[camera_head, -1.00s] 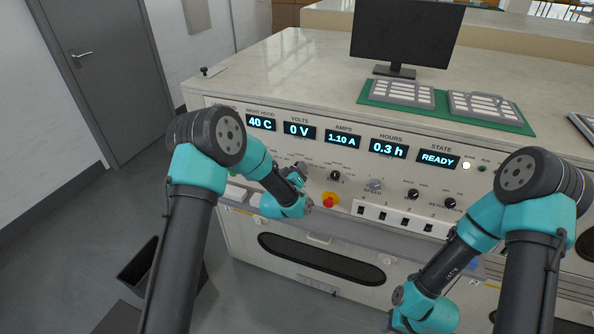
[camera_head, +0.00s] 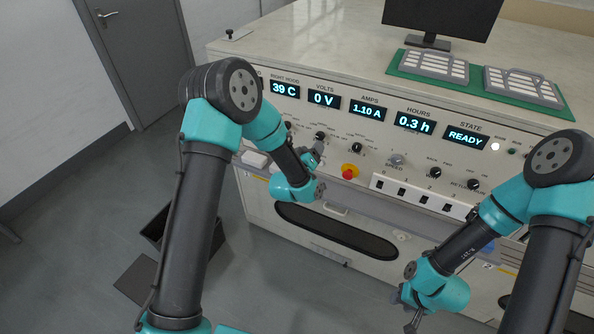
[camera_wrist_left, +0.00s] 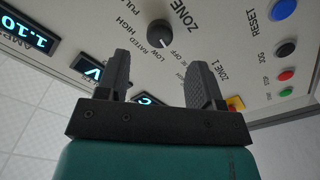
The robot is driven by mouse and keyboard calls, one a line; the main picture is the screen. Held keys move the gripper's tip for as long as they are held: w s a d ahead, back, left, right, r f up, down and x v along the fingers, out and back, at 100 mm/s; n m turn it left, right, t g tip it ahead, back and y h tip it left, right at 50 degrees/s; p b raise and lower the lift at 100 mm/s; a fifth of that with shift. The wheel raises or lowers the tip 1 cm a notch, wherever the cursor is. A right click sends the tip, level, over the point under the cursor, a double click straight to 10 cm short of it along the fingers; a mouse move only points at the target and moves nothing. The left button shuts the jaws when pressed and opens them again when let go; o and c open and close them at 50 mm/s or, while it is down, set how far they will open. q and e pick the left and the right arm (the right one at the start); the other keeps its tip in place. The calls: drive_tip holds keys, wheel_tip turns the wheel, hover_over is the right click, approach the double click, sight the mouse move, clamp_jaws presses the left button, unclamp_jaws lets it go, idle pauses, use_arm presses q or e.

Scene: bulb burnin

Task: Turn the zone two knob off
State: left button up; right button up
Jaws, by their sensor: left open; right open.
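A black round knob (camera_wrist_left: 159,33) with a white pointer line shows beyond my left fingers in the left wrist view. A partly cut-off ZONE label and LOW, RATED, HIGH marks surround it; its number is not readable. The pointer slants toward the picture's lower right. My left gripper (camera_wrist_left: 158,80) is open and empty, its fingers short of this knob and apart from it. In the head view my left gripper (camera_head: 315,153) is at the panel's left part, below a row of small black knobs (camera_head: 320,135). My right gripper (camera_head: 412,312) is low, away from the panel, and open.
Blue (camera_wrist_left: 285,8), black and red (camera_wrist_left: 286,76) buttons show in the wrist view. Displays (camera_head: 414,121) line the panel's top. A green mat (camera_head: 480,84) with trays lies on the bench.

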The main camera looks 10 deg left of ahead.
use_arm(q)
drive_tip(key=v, duration=1.1)
drive_tip(key=s+a+f+m+g, duration=0.15)
drive_tip(key=s+f+g, duration=0.25)
drive_tip(key=f, duration=0.4)
drive_tip(key=s+a+f+m+g, duration=0.1)
drive_tip(key=s+a+f+g, duration=0.2)
drive_tip(key=s+f+g, duration=0.3)
drive_tip(key=s+a+f+g, duration=0.1)
drive_tip(key=s+f+g, duration=0.2)
drive_tip(key=s, duration=0.3)
drive_tip(key=s+a+f+m+g, duration=0.1)
drive_tip(key=s+f+g, duration=0.2)
drive_tip(key=s+f, duration=0.2)
drive_tip(key=shift+s+f+g, duration=0.2)
drive_tip(key=shift+s+g, duration=0.2)
drive_tip(key=shift+s, duration=0.7)
drive_tip(key=shift+a, duration=0.1)
